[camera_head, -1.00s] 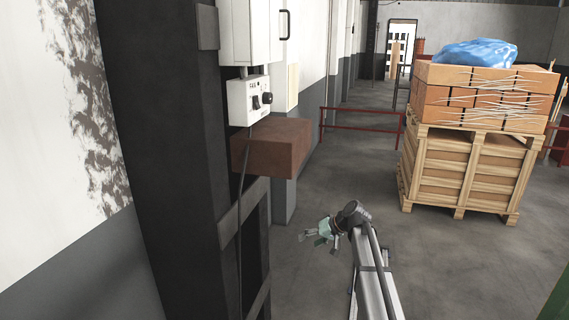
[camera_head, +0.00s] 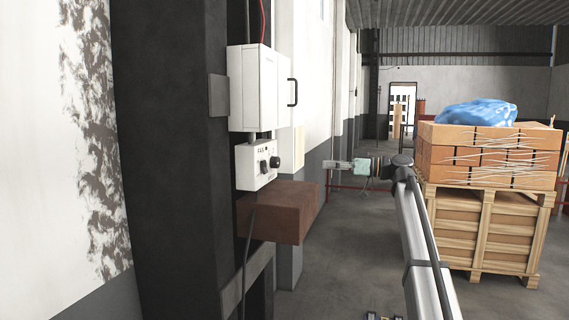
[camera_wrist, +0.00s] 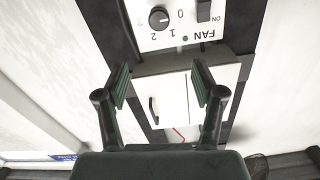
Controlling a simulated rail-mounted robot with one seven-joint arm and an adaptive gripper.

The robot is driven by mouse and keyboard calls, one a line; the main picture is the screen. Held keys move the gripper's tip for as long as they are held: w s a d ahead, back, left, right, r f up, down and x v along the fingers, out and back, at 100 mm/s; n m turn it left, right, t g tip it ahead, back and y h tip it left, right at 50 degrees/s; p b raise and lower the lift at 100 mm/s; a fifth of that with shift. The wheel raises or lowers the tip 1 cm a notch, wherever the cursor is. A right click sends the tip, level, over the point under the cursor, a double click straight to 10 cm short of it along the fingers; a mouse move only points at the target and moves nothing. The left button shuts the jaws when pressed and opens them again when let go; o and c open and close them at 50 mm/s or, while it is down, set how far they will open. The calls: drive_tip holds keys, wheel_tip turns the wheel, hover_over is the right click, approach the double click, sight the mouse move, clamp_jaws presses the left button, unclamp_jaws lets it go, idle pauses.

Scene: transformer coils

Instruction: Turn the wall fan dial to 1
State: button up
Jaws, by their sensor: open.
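The white fan control box (camera_head: 256,166) is mounted on the dark column at the left. Its round black dial (camera_head: 275,162) is on the front face, with a dark switch beside it. In the wrist view the box appears upside down at the top, with the dial (camera_wrist: 158,18), the numbers around it, the word FAN and the ON switch (camera_wrist: 204,9). I cannot tell surely which number the dial points at. My gripper (camera_head: 328,165) is open and empty, to the right of the box at about dial height, apart from it. Its two fingers (camera_wrist: 160,78) show in the wrist view, below the dial.
A white cabinet (camera_head: 258,88) with a black handle hangs above the box. A brown block (camera_head: 283,212) juts out just below the box. A wooden crate (camera_head: 480,232) with bricks stands at the right. The space between my gripper and the box looks free.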

sight(279, 162)
drive_tip(key=p+x, duration=0.4)
drive_tip(key=x, duration=1.2)
drive_tip(key=shift+w+a, duration=0.15)
drive_tip(key=shift+a, duration=0.25)
drive_tip(key=c, duration=1.1)
